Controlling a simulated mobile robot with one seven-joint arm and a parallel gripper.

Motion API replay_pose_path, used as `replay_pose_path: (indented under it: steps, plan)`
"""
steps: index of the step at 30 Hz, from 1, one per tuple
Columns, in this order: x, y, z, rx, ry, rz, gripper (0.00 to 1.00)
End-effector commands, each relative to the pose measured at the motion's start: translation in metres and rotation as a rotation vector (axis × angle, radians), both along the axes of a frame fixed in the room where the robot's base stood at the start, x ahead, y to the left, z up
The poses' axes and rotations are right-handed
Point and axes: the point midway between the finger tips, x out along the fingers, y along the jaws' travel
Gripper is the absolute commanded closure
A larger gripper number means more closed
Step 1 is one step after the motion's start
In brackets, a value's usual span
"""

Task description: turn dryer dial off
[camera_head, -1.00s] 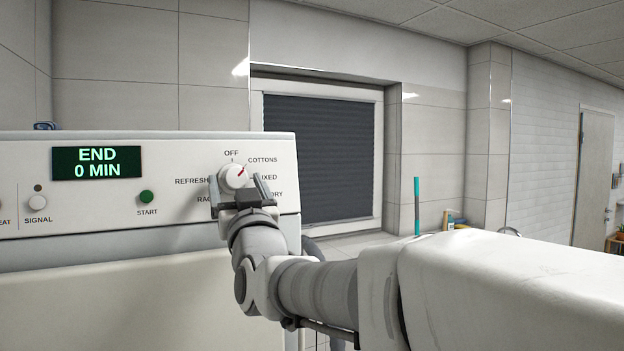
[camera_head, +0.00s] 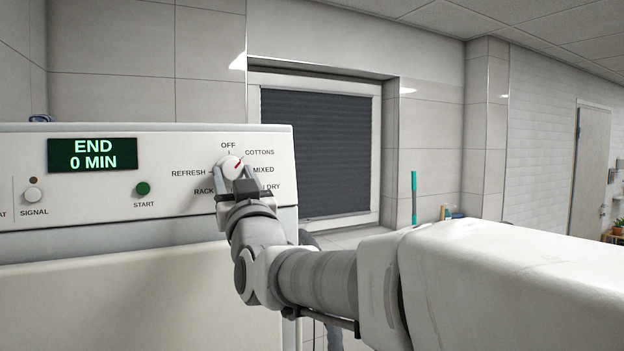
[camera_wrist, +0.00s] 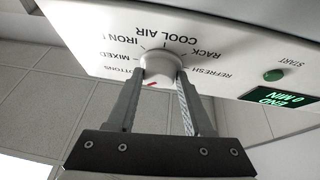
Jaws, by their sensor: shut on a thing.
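The dryer dial (camera_head: 230,163) is a round white knob on the dryer's control panel, ringed by printed labels. Its red mark points up and to the right, toward COTTONS rather than straight up at OFF. My gripper (camera_head: 234,173) is shut on the dial, one finger on each side. In the wrist view, the dial (camera_wrist: 161,66) sits between the fingertips of my gripper (camera_wrist: 160,80), with the red mark at its edge. The fingers and wrist hide some of the lower labels in the head view.
The dryer's display (camera_head: 93,155) reads END 0 MIN. A green START button (camera_head: 143,188) and a white SIGNAL button (camera_head: 33,195) lie left of the dial. A window with a dark blind (camera_head: 315,150) is behind. The air before the panel's left part is clear.

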Motion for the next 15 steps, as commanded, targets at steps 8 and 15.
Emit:
replay_pose_path:
  steps: [8,15]
  plan:
    - [0.0014,-0.0037,-0.0054,-0.111,-0.073,0.018,1.00]
    - [0.0038,-0.0064,-0.0022,-0.269,-0.167,0.048,1.00]
